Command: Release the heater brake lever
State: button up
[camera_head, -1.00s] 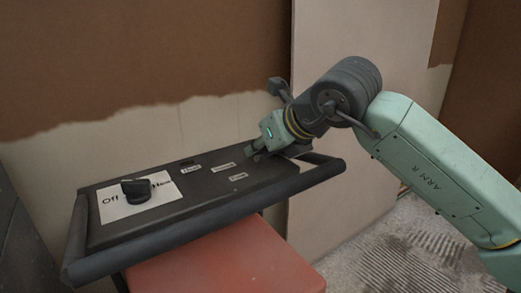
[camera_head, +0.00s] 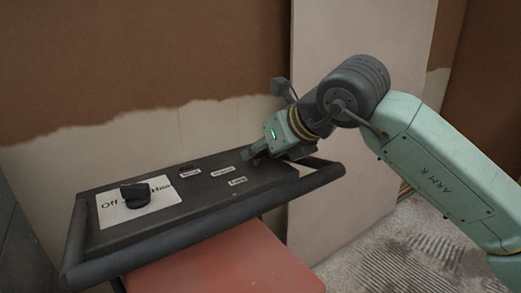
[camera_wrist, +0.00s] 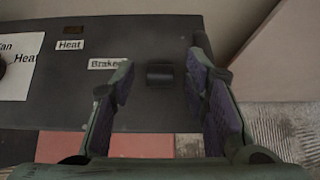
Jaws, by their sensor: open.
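The brake lever (camera_wrist: 160,73) shows in the wrist view as a small dark block on the dark panel, just right of the label "Brake" (camera_wrist: 106,63). My gripper (camera_wrist: 161,64) is open, with one finger to the left of the lever and one to its right. Gaps show on both sides, so the fingers look apart from it. In the head view my gripper (camera_head: 251,153) is low over the far right part of the control panel (camera_head: 210,204), and the lever is hidden there.
A black knob (camera_head: 135,195) stands on a white plate at the panel's left end. A thick dark rail (camera_head: 180,230) runs along the panel's front edge. A red surface (camera_head: 225,262) lies below. A wall (camera_head: 120,70) rises close behind the panel.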

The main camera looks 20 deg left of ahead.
jog(key=v, duration=1)
jog(key=shift+s+d+r, duration=0.2)
jog(key=shift+r, duration=0.05)
